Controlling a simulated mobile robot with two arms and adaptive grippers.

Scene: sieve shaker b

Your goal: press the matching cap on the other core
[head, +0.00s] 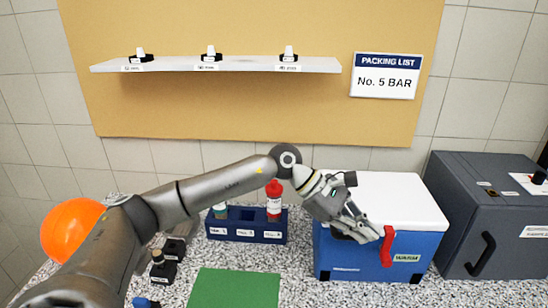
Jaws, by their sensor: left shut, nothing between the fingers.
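A dark blue rack (246,238) with white labels stands on the speckled counter. In it, a piece with a red top and white label (273,205) stands upright at the right. A smaller pale and green piece (220,211) is at the left, partly behind my arm. I cannot tell which piece is a core and which a cap. My left gripper (366,232) is shut and empty in front of the blue box (345,262), near its red latch (387,246). It hides part of the box front and lid edge. My right gripper is not in view.
The box has a white lid (385,195). A dark grey machine (490,215) with a black handle stands at the right. A green mat (235,288) lies clear in front. Small dark items (163,268) stand left. A wall shelf (245,65) and packing list (386,75), "No. 5 BAR", are behind.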

